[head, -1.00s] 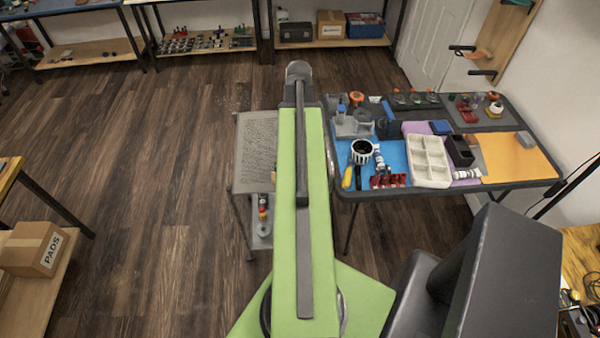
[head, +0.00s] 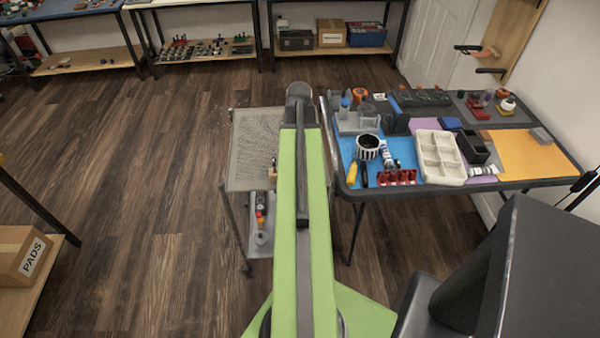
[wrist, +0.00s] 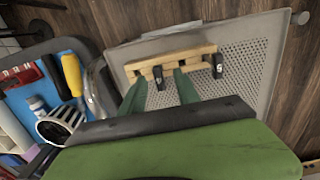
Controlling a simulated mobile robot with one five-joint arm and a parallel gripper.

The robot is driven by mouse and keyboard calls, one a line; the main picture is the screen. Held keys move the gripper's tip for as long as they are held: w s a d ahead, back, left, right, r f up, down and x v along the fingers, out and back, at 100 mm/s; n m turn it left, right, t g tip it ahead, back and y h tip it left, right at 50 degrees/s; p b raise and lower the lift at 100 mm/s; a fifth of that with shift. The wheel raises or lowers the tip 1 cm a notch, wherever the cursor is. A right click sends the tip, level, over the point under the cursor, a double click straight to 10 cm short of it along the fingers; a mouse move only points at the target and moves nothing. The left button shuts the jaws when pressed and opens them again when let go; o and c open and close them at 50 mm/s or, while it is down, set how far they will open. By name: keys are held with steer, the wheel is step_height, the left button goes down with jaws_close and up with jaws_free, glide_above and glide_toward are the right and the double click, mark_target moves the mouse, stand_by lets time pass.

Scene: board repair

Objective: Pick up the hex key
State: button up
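In the wrist view, a light wooden holder (wrist: 190,58) lies on a grey perforated cart top (wrist: 245,88). Two dark upright pieces, each with a pale mark, stand in it: one at the left (wrist: 158,76) and one at the right (wrist: 218,66). They look like the hex keys, but their full shape does not show. My gripper (wrist: 159,90) has two green fingers spread apart, with the left dark piece seen between them; contact cannot be told. In the head view, my arm hides most of the wooden holder (head: 272,173), and my gripper does not show clearly.
A dark-rimmed table (head: 440,188) stands right of the cart (head: 252,130), with a white compartment tray (head: 440,158), a striped cup (head: 367,147) and a yellow-handled tool (head: 352,173). A cardboard box (head: 22,258) is on a low shelf at left. Floor left of the cart is clear.

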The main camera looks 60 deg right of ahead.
step_height(320, 180, down, 3)
steer(key=shift+r+b, duration=0.15)
steer(key=shift+b, duration=0.5)
steer(key=shift+r, duration=0.2)
jaws_close()
step_height(320, 180, up, 5)
steer(key=p, duration=0.5)
steer(key=shift+r+p, duration=0.1)
steer(key=shift+p, duration=0.2)
steer(key=s+r+p, duration=0.5)
steer(key=s, duration=0.6)
steer(key=shift+s+d+r+p, duration=0.35)
steer(key=shift+r+p, duration=0.05)
